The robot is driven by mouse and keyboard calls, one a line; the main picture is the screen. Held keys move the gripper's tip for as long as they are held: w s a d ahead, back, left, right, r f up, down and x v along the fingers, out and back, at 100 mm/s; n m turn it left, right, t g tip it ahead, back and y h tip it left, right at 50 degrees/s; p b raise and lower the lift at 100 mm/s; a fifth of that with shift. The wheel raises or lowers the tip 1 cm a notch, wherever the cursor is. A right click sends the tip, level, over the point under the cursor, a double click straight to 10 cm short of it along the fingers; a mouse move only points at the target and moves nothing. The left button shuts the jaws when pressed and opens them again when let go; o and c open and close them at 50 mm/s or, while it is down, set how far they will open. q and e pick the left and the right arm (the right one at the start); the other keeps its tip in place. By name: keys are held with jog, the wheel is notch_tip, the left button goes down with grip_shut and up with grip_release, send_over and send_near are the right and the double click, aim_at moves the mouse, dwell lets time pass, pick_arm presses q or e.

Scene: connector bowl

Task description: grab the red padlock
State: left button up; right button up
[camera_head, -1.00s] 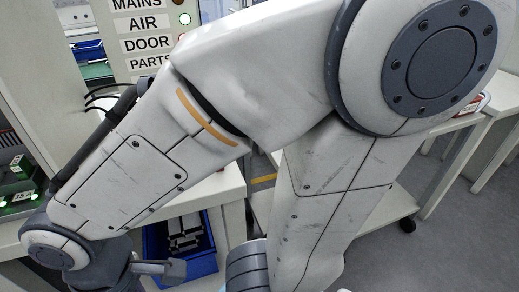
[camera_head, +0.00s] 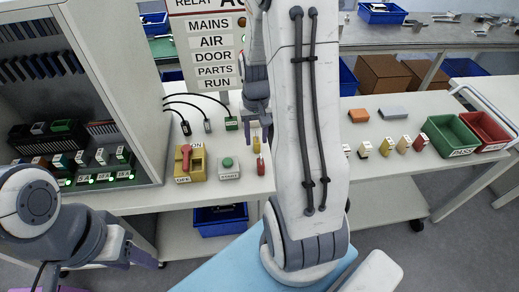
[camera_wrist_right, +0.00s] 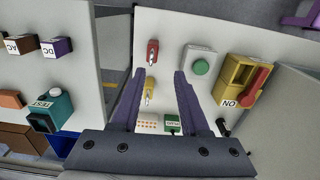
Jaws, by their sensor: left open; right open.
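The red padlock (camera_head: 261,166) lies on the white bench in the head view, just left of my right arm. It also shows in the right wrist view (camera_wrist_right: 152,52), just beyond the fingertips and a little left of the middle of the gap. A yellow padlock (camera_head: 257,145) lies behind it in the head view; it also shows in the wrist view (camera_wrist_right: 149,92) between the fingers. My right gripper (camera_head: 259,126) is open and empty, with purple fingers pointing towards the padlocks. My left gripper (camera_head: 136,257) is open and empty at the lower left, in front of the bench.
Left of the padlocks are a green button box (camera_head: 229,170) and a yellow switch (camera_head: 190,165) with a red handle. A tall rack (camera_head: 130,90) stands further left. Right of my arm are several small tagged connectors, a green bin (camera_head: 447,135) and a red bin (camera_head: 487,130).

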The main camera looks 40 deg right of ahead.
send_over(261, 155)
jog(key=shift+m, duration=0.3)
notch_tip(261, 155, down, 4)
jog(key=shift+s+a+f, duration=0.1)
jog(key=shift+f, duration=0.1)
jog(key=shift+w+f+p, duration=0.15)
jog(key=shift+f+p, duration=0.35)
jog(key=shift+f, duration=0.95)
jog(key=shift+w+f+p, duration=0.1)
jog(key=shift+f+p, duration=0.35)
jog(key=shift+f, duration=1)
pick_arm(q)
notch_tip(261, 155, up, 3)
jog(key=shift+f, duration=0.15)
pick_arm(e)
grip_shut()
